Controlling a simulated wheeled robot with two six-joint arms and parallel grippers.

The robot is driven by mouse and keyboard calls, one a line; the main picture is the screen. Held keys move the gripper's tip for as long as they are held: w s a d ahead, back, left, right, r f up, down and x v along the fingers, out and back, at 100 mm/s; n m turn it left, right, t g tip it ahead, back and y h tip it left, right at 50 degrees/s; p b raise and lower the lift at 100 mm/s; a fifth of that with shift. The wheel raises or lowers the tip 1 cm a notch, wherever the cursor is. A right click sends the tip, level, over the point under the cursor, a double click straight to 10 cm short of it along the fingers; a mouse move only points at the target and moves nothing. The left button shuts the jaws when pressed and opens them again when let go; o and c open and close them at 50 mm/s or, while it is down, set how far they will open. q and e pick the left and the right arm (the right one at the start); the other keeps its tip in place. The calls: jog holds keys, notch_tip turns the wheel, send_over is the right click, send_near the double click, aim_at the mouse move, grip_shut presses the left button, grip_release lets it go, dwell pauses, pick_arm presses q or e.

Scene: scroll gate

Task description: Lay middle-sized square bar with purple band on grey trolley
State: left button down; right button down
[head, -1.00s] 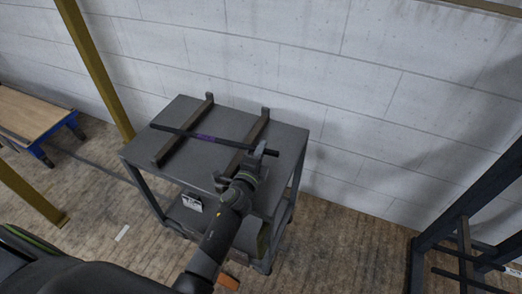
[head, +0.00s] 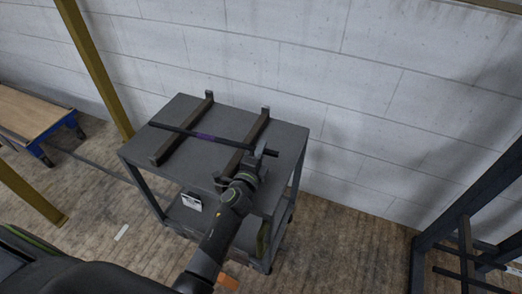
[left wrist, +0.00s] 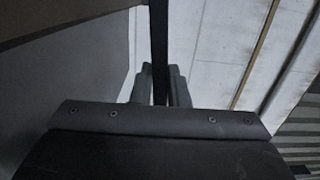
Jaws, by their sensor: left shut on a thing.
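The dark square bar with the purple band (head: 205,137) lies across the two rests on top of the grey trolley (head: 228,116) in the head view. My left gripper (head: 262,152) is shut on the bar near its right end, over the right side of the trolley top. In the left wrist view the bar (left wrist: 159,50) runs up between the two fingers (left wrist: 160,88). Whether the bar touches both rests is hard to tell. My right gripper is not in view.
The left rest (head: 182,130) and right rest (head: 248,138) have raised ends at the back. A white block wall (head: 400,90) stands behind the trolley. A dark rack (head: 440,240) stands at the right, a blue-legged wooden bench (head: 28,115) at the left. Yellow posts (head: 92,65) stand left of the trolley.

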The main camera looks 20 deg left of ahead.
pick_arm(q)
jog(key=shift+f, duration=0.15)
dwell(0.3)
jog(key=c, duration=1.3)
grip_release()
jog(key=shift+c, duration=0.2)
jog(key=shift+o, duration=0.7)
jog(key=shift+f, duration=0.15)
jog(key=shift+o, duration=1)
